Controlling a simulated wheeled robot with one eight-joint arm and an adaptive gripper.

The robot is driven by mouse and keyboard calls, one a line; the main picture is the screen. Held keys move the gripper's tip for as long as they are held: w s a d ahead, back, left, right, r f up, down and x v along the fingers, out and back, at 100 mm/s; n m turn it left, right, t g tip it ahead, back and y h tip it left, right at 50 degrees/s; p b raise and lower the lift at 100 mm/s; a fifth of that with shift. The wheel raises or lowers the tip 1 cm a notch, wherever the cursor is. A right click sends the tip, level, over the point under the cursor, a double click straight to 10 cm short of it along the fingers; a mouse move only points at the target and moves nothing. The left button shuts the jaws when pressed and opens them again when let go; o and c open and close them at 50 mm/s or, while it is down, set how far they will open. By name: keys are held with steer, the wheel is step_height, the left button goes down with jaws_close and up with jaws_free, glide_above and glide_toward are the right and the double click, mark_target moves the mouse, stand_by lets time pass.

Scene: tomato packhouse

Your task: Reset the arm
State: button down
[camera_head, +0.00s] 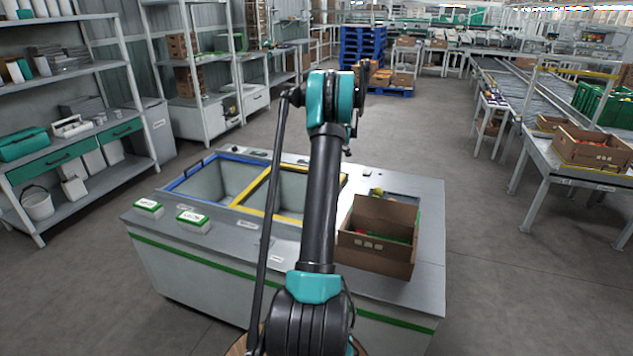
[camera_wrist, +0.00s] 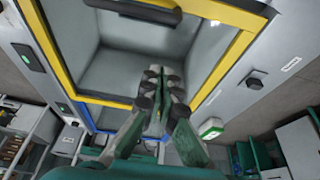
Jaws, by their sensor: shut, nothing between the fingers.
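My gripper (camera_wrist: 163,78) is in the wrist view, its dark fingers together and empty. In that view it lies in front of the yellow-framed bin (camera_wrist: 211,75) and part of the blue-framed bin (camera_wrist: 85,117). In the head view my arm (camera_head: 320,200) rises from the bottom centre to a teal joint at the top, in front of the workstation. I cannot make out the gripper in the head view.
The workstation (camera_head: 415,255) holds a blue-framed bin (camera_head: 180,180), a yellow-framed bin (camera_head: 247,207) and a cardboard box (camera_head: 375,252) with produce. Shelves (camera_head: 70,155) stand left. A conveyor table (camera_head: 590,180) with boxes stands right. The floor (camera_head: 480,220) between is clear.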

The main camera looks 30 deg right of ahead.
steer(key=s+a+r+m, duration=0.1)
steer(key=s+a+r, duration=0.25)
steer(key=a, duration=0.55)
steer(key=s+a+r+m+h, duration=0.15)
steer(key=s+a, duration=0.25)
steer(key=a, duration=0.4)
steer(key=s+a+r+m, duration=0.1)
steer(key=s+a+r, duration=0.2)
steer(key=a, duration=0.6)
steer(key=s+a+f+m, duration=0.1)
steer(key=s+a+f, duration=0.1)
steer(key=s+a, duration=0.3)
steer(key=s+a+f+m, duration=0.1)
steer(key=s+a, duration=0.5)
steer(key=s, duration=0.6)
steer(key=s+a+f+m+t, duration=0.1)
steer(key=s+a+f+m, duration=0.1)
steer(key=s+a, duration=0.3)
steer(key=s+f+h, duration=0.1)
steer(key=s, duration=0.3)
steer(key=shift+s+a, duration=0.3)
steer(key=shift+a, duration=0.05)
